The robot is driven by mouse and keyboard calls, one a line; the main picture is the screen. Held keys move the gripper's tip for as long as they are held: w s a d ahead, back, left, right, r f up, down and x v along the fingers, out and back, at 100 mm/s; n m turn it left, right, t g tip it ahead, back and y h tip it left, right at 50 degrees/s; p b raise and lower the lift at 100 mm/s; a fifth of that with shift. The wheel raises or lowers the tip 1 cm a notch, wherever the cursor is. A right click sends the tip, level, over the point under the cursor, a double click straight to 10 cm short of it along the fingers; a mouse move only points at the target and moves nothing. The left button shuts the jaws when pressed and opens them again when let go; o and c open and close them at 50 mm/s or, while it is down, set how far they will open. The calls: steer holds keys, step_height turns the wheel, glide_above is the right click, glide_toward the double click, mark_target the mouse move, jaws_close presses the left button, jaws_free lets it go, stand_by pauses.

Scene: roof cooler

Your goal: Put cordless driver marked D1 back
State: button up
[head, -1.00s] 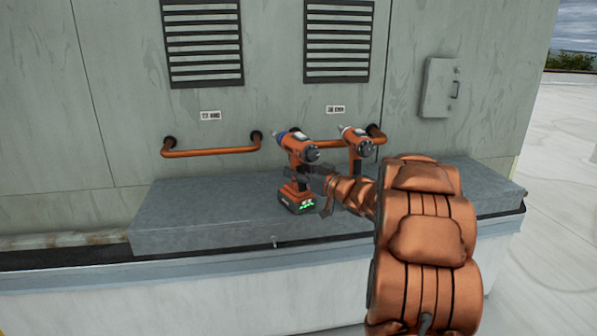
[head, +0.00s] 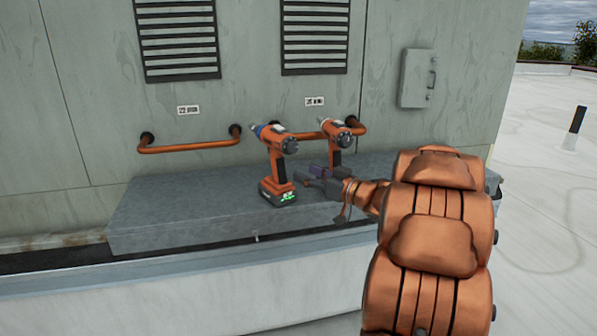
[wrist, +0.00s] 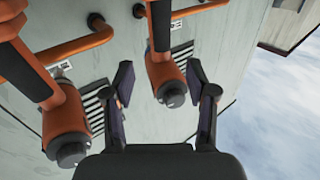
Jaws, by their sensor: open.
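Two orange and black cordless drivers are at the grey ledge (head: 150,215). The front driver (head: 278,150), with a blue collar, stands upright on its battery, which shows green lights. The other driver (head: 335,135) is behind it to the right, by the right rail; its base is hidden behind my gripper. I cannot read a D1 mark on either. My gripper (head: 318,175) is open and empty, just right of the front driver's handle and apart from it. In the wrist view, one driver (wrist: 172,85) shows beyond the open fingers and another (wrist: 66,125) at the left.
Two orange rails, left (head: 190,145) and right (head: 358,128), are fixed to the wall under small labels (head: 188,110) (head: 314,101) too blurred to read. Vents and a grey box (head: 417,78) are higher up. The ledge left of the front driver is clear.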

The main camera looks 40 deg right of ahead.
steer(key=shift+s+d, duration=0.1)
steer(key=shift+s, duration=0.4)
